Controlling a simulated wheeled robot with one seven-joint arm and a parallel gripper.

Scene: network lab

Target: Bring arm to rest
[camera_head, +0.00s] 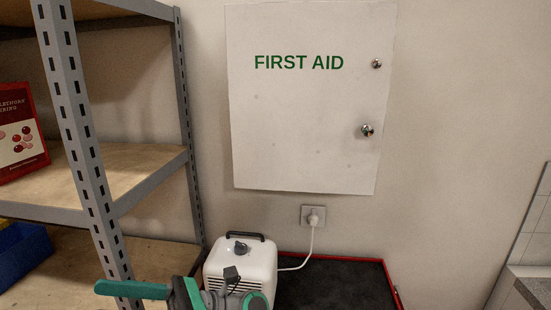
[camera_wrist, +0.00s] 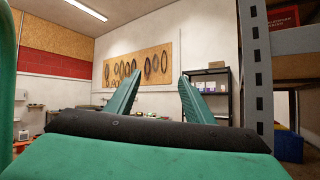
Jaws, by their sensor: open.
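The purifier (camera_head: 255,261) is a white box with rounded edges, a dark handle and dark vent slits, in the lower middle of the head view. A dark knob on a grey disc (camera_head: 239,247), which looks like its dial, sits on its upper face; I cannot read its setting. My green and dark gripper (camera_wrist: 158,90) is open and empty in the wrist view, its two green fingers spread apart and pointing into the room. In the head view my arm covers the purifier's lower front. The purifier does not show in the wrist view.
A grey metal shelf rack (camera_head: 85,150) stands close on the left, with a red book (camera_head: 20,135) and a blue bin (camera_head: 22,252). A white first aid cabinet (camera_head: 305,130) hangs above. The purifier's white cord runs to a wall socket (camera_head: 313,215). The dark red-edged top (camera_head: 335,285) right of the purifier is clear.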

